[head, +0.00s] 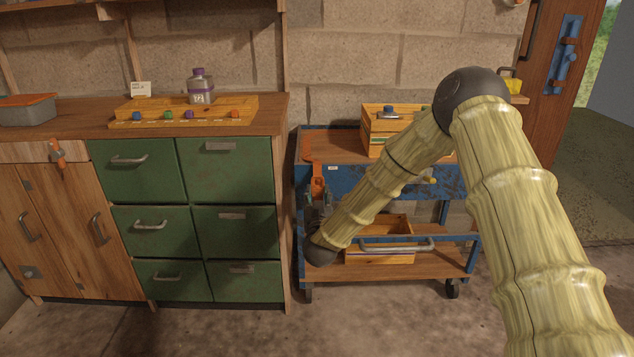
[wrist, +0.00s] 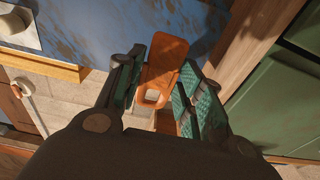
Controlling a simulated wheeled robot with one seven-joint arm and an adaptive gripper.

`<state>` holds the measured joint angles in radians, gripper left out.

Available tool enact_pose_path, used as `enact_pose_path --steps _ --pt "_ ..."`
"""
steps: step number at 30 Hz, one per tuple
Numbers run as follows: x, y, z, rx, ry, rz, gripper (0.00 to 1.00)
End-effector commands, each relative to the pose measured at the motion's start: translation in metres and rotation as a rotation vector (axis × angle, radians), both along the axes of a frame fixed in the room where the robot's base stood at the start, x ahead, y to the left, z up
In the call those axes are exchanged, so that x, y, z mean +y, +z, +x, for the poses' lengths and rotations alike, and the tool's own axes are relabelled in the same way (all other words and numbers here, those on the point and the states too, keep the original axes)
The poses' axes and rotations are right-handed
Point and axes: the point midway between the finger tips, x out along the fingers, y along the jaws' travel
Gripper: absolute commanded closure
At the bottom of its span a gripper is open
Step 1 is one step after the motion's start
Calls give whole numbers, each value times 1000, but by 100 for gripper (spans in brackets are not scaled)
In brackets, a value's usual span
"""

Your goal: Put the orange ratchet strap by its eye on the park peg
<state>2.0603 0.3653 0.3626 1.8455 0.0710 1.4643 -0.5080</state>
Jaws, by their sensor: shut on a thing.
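The orange ratchet strap (head: 318,184) is at the left front corner of the blue cart. In the wrist view my fingers (wrist: 155,85) stand on either side of the strap. The head view shows the gripper small and partly dark. I cannot make out the park peg with certainty in either view.
The blue cart (head: 345,181) carries a wooden crate (head: 380,133) on top and another crate (head: 382,254) below. Green drawers (head: 235,170) stand close on the left. Another orange item (head: 57,152) hangs on the wooden cabinet (head: 60,225). The floor in front is clear.

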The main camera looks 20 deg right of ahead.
Motion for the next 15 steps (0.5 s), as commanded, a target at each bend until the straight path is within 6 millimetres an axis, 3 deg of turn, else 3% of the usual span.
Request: enact_pose_path --steps 15 --pt "-3 0 9 -2 -1 0 86"
